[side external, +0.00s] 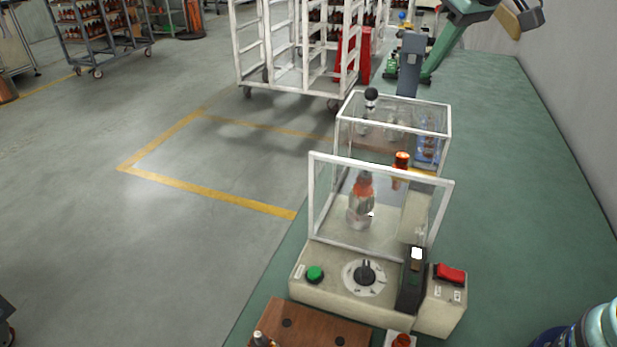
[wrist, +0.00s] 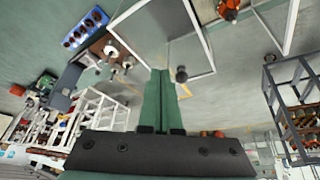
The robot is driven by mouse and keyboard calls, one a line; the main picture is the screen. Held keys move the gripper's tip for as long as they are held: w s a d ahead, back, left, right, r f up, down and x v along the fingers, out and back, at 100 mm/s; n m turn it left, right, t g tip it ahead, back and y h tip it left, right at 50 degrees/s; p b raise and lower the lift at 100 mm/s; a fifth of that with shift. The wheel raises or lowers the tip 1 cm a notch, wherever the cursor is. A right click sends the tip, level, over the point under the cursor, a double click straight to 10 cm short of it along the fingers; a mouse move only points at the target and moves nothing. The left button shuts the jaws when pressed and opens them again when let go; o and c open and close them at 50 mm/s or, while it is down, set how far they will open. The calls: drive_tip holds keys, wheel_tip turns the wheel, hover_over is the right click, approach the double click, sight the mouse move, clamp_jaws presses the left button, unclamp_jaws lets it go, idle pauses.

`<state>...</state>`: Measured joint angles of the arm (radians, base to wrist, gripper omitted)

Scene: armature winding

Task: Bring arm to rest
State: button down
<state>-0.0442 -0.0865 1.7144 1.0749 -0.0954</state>
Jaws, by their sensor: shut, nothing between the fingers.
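My gripper (wrist: 160,75) shows in the wrist view as two green fingers pressed together on a dark mount, with nothing between them. It points toward the clear-panelled guard frames. The winding machine (side external: 330,288) stands in the side external view with a green button, a dial and a red switch (side external: 450,273). An armature with an orange top (side external: 362,200) stands upright behind its clear guard (side external: 318,200). I cannot pick out my gripper with certainty in the side external view.
A second clear guard (side external: 445,120) with a black knob (side external: 371,95) stands behind. A white rack trolley (side external: 285,60) and a grey shelf cart (side external: 95,30) stand farther back. A brown board (side external: 310,325) is in front. The grey floor at left is clear.

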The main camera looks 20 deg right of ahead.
drive_tip(key=s+d+f, duration=0.1)
drive_tip(key=s+f, duration=0.3)
drive_tip(key=s, duration=0.3)
drive_tip(key=s+d+f+m, duration=0.1)
drive_tip(key=s+f, duration=0.3)
drive_tip(key=s, duration=0.4)
drive_tip(key=shift+f+m+t, duration=0.3)
drive_tip(key=shift+f, duration=0.05)
